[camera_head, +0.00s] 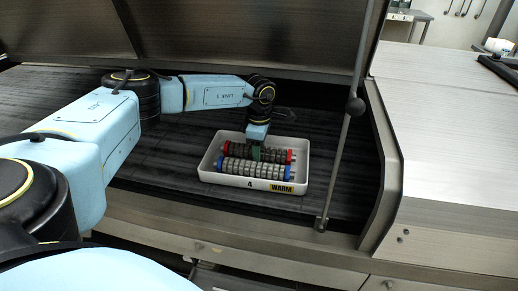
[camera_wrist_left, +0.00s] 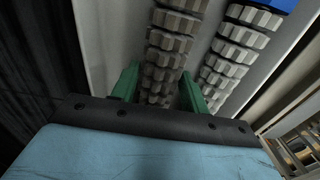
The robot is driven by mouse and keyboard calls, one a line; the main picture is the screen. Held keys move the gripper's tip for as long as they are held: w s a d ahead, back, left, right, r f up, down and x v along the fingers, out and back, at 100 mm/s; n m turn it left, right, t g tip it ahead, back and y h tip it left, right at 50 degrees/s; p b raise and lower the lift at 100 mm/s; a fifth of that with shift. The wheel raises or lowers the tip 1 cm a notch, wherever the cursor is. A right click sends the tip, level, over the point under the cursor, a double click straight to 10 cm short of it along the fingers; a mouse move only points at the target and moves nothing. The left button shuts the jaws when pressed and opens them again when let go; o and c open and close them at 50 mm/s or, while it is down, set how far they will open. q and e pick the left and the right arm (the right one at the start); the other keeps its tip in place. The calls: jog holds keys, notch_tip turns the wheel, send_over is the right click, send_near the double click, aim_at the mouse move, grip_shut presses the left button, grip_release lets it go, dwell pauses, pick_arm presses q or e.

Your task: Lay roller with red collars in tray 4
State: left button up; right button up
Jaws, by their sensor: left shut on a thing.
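A roller with red collars (camera_head: 288,157) lies in the white tray marked 4 and WARM (camera_head: 235,182), along its far side. A roller with blue collars (camera_head: 255,169) lies in front of it in the same tray. My left gripper (camera_head: 256,154) reaches down into the tray and is shut on the red-collared roller. In the left wrist view its green fingers (camera_wrist_left: 158,88) stand on both sides of that grey ribbed roller (camera_wrist_left: 165,55). The blue-collared roller (camera_wrist_left: 225,65) lies beside it, outside the fingers. My right gripper is not in view.
The tray stands on a dark slatted bed (camera_head: 160,155) under a raised metal hood (camera_head: 240,40). A thin metal strut (camera_head: 340,150) rises to the right of the tray. A brushed metal panel (camera_head: 445,150) is at the right.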

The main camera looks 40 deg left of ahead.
pick_arm(q)
jog(key=o, duration=0.9)
notch_tip(320, 180, up, 12)
jog(key=shift+r, duration=0.1)
